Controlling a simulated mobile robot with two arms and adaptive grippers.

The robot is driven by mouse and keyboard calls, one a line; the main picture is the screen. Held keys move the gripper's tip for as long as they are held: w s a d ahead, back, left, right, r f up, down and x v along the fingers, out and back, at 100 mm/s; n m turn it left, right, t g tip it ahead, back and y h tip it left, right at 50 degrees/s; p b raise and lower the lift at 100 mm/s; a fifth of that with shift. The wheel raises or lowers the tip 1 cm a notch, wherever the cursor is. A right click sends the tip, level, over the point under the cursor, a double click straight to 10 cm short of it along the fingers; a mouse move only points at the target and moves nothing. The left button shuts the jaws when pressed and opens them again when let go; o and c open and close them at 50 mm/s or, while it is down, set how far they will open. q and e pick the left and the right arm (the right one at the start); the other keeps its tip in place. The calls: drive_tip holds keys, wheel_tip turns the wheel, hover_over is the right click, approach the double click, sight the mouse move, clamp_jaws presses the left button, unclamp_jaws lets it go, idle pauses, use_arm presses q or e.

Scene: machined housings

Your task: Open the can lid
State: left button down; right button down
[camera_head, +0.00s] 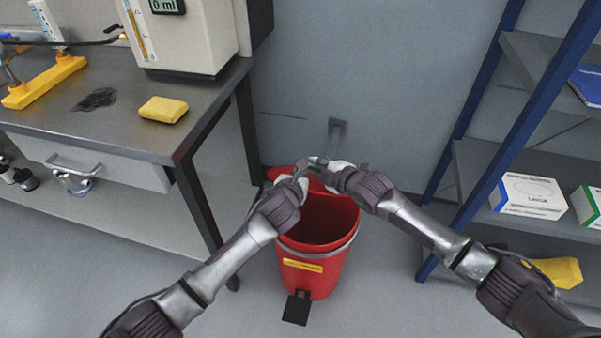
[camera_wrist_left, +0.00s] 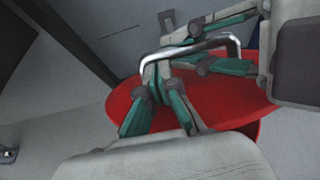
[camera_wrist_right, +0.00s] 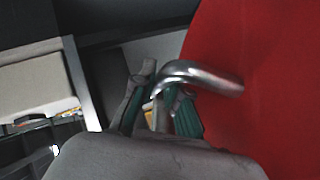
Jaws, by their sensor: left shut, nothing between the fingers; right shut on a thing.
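The red can (camera_head: 312,272) stands on the floor with its dark inside partly visible. Its red lid (camera_head: 283,174) is raised at the back, largely covered by my grippers; it fills the right of the right wrist view (camera_wrist_right: 268,90). A bent metal handle (camera_wrist_right: 205,74) sticks out from the lid and also shows in the left wrist view (camera_wrist_left: 225,40). My right gripper (camera_head: 322,164) is shut on the handle. My left gripper (camera_head: 300,178) is shut and empty, close beside the right one, in front of the lid.
A workbench (camera_head: 130,120) with a yellow sponge (camera_head: 163,109) stands left of the can; its leg is close. A blue-framed shelf (camera_head: 490,125) with boxes stands at right. The wall (camera_head: 380,95) is behind. A black pedal (camera_head: 296,308) projects from the can's front.

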use_arm(q)
drive_tip(key=shift+w+d+r, duration=0.1)
drive_tip(key=shift+w+r, duration=0.35)
drive_tip(key=shift+r, duration=0.05)
use_arm(e)
drive_tip(key=shift+r, duration=0.1)
use_arm(q)
drive_tip(key=shift+w+r, duration=0.15)
drive_tip(key=shift+r, duration=0.05)
use_arm(e)
drive_tip(key=shift+a, duration=0.2)
drive_tip(key=c, duration=1.6)
unclamp_jaws()
drive_tip(key=shift+s+f, duration=0.1)
drive_tip(key=shift+f, duration=0.1)
use_arm(q)
drive_tip(key=shift+r, duration=0.1)
use_arm(e)
drive_tip(key=o, duration=0.4)
drive_tip(key=shift+s+d, duration=0.1)
drive_tip(key=shift+d, duration=0.1)
